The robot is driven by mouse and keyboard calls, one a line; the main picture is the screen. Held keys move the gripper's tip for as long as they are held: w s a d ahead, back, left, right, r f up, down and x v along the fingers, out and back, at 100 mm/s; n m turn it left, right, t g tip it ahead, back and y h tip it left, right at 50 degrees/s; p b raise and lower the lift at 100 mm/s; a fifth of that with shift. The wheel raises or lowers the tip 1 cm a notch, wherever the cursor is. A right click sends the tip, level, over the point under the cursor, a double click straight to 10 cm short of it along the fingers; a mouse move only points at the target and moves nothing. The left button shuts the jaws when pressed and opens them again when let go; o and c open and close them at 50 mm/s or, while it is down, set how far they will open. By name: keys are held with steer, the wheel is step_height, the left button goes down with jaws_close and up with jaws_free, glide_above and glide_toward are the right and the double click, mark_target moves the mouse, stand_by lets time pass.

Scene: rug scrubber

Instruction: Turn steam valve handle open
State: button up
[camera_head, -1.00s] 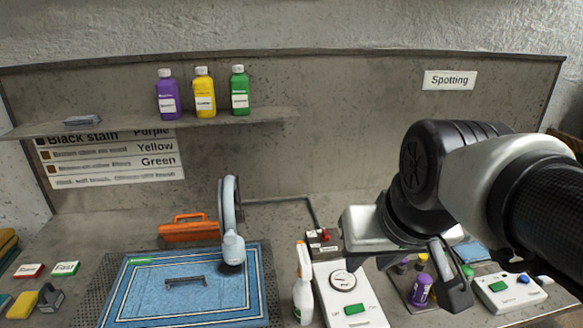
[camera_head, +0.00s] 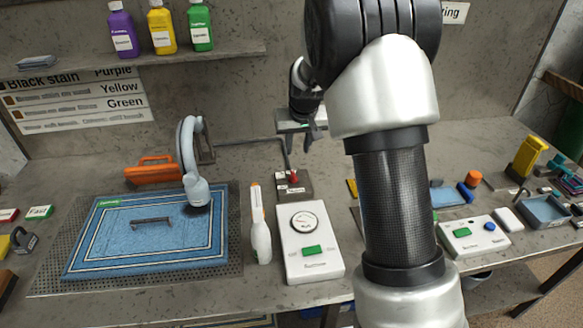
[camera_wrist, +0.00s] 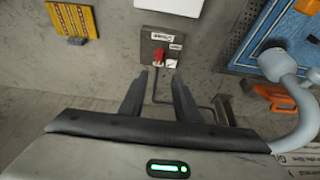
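The steam valve has a small red handle (camera_head: 293,178) on a dark brown base plate (camera_head: 303,192) with labels, behind the white control box. A thin pipe runs from it back toward the wall. In the wrist view the red handle (camera_wrist: 159,56) stands up from its plate (camera_wrist: 149,38), ahead of my fingertips and roughly centred between them. My gripper (camera_wrist: 157,84) is open with nothing between its fingers. In the head view my gripper (camera_head: 310,135) is above and behind the valve, partly hidden by my arm.
A white box with a dial and green switch (camera_head: 309,248) stands in front of the valve. A spray bottle (camera_head: 260,225) is left of the box, beside a blue rug (camera_head: 110,245) with a grey scrubber arm (camera_head: 188,150). An orange tool (camera_head: 150,170) lies behind the rug.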

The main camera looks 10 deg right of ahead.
mark_target(294, 175)
steer(key=p+x, duration=0.1)
steer(key=x, duration=1.6)
steer(key=shift+s, duration=0.1)
jaws_close()
